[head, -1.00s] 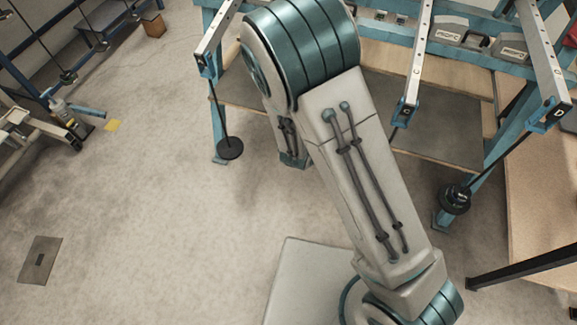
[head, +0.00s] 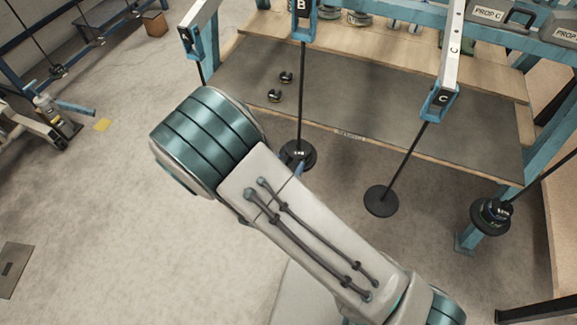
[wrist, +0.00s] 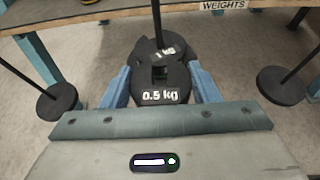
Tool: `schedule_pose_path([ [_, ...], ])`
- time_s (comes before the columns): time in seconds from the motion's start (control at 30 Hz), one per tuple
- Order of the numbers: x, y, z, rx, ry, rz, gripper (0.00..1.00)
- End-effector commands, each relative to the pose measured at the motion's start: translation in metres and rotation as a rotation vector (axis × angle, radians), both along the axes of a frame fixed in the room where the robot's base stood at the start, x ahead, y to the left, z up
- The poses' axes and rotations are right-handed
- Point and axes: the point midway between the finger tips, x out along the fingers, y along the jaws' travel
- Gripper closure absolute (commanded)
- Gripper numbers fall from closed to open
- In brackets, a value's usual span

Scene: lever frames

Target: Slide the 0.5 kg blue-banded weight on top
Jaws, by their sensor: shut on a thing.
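In the wrist view, my gripper (wrist: 162,92) has its blue fingers on both sides of a dark slotted disc marked 0.5 kg (wrist: 160,97) and is shut on it. No blue band can be made out on the disc. Just beyond it is a dark weight marked 1 kg (wrist: 165,52), at the foot of a black hanger rod (wrist: 156,20). The 0.5 kg disc partly covers that weight, and I cannot tell whether they touch. The rod stands beyond the disc's slot. In the head view, hanger B's stack (head: 297,153) shows just past my arm, which hides most of my gripper.
Hanger C's plate (head: 381,201) hangs empty to the right; hanger D's stack (head: 490,216) is farther right. Two small weights (head: 286,77) (head: 275,96) lie on the grey shelf mat (head: 350,100). In the wrist view, bare plates flank my gripper, left (wrist: 57,102) and right (wrist: 281,87).

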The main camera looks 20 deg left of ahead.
Motion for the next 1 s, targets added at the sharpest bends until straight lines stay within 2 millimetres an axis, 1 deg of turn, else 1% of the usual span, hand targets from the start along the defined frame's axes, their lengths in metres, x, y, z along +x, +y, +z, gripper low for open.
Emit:
schedule_pose_path([
  [0.77, 0.043, -0.004, 0.001, 0.000, -0.003, -0.001, 0.75],
  [1.0, 0.044, -0.004, 0.001, 0.000, -0.002, -0.001, 0.75],
])
